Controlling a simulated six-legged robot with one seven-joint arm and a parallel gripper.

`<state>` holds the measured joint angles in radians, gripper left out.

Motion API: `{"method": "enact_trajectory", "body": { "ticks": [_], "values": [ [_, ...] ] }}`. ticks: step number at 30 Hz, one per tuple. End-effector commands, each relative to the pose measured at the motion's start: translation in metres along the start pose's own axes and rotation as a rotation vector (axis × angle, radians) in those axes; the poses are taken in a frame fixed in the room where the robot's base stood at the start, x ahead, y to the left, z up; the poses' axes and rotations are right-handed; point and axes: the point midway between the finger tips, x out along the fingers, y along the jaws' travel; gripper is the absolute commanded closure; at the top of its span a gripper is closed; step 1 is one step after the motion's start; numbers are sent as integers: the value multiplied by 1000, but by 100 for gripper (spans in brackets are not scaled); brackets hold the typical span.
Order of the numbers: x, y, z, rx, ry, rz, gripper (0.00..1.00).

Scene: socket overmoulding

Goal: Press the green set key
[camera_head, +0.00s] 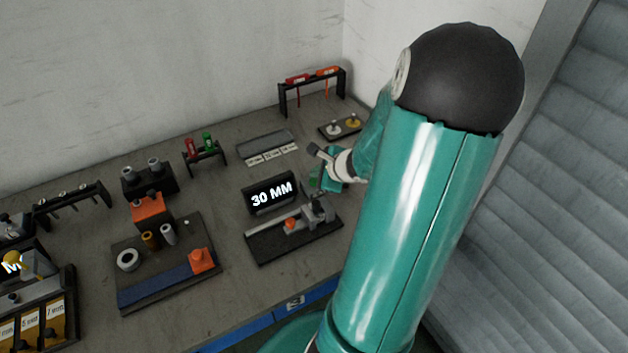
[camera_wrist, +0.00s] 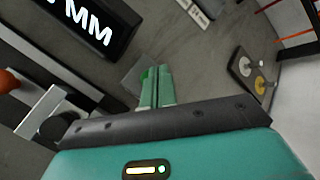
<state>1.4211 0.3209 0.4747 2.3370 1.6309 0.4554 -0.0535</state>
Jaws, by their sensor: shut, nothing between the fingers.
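My gripper (camera_wrist: 158,72) shows in the wrist view as two green fingers side by side, shut with nothing between them. In the head view the gripper (camera_head: 314,180) is small and partly hidden by my arm, just right of the black display reading 30 MM (camera_head: 271,193). The display also shows at the upper left of the wrist view (camera_wrist: 82,22). A dark grey block (camera_wrist: 137,76) lies just beyond and left of the fingertips. I cannot make out the green set key apart from the green fingers, nor tell whether they touch it.
A dark fixture with an orange knob (camera_head: 291,224) stands in front of the display. A grey tray with white labels (camera_head: 266,145) lies behind it. A plate with two knobs (camera_head: 340,128) and a black rack with red and orange tools (camera_head: 312,80) stand near the wall corner.

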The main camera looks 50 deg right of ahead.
Motion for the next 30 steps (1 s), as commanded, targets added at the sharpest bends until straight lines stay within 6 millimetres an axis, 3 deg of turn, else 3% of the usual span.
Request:
{"method": "enact_trajectory", "body": {
  "ticks": [11,30],
  "values": [
    [-2,-2,2,-2,0,-1,100],
    [-35,-26,26,-1,0,0,100]
  ]
}}
